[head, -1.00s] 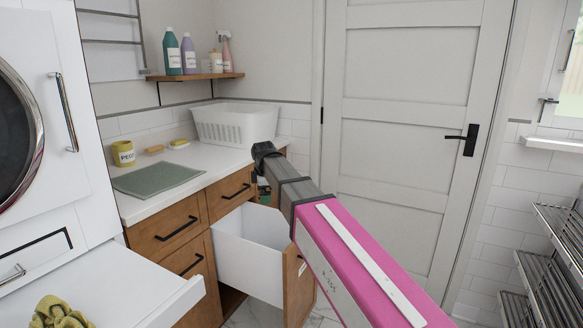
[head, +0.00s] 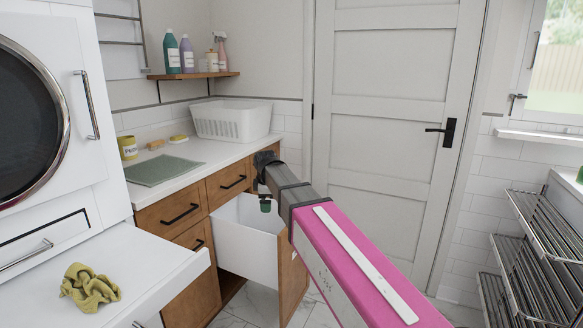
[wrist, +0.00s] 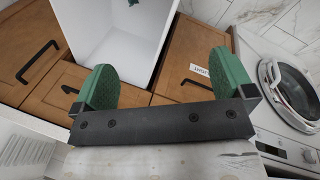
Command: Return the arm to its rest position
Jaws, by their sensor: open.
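My arm, with a pink upper link, reaches forward from the lower right in the head view toward the wooden cabinet. My gripper (head: 265,204) hangs near the open white-sided drawer (head: 248,240); its green fingertip shows there. In the wrist view my gripper (wrist: 165,85) has its two green fingers wide apart, with nothing between them. The open white drawer (wrist: 118,30) lies beyond the fingers, with a small dark green thing inside near the top edge, too small to name.
A white counter (head: 215,155) holds a white basket (head: 232,121), a green mat (head: 163,170) and a yellow cup (head: 128,147). A pulled-out white shelf (head: 150,285) at left carries a yellow-green cloth (head: 90,285). A closed door (head: 390,120) and wire racks (head: 540,255) stand to the right.

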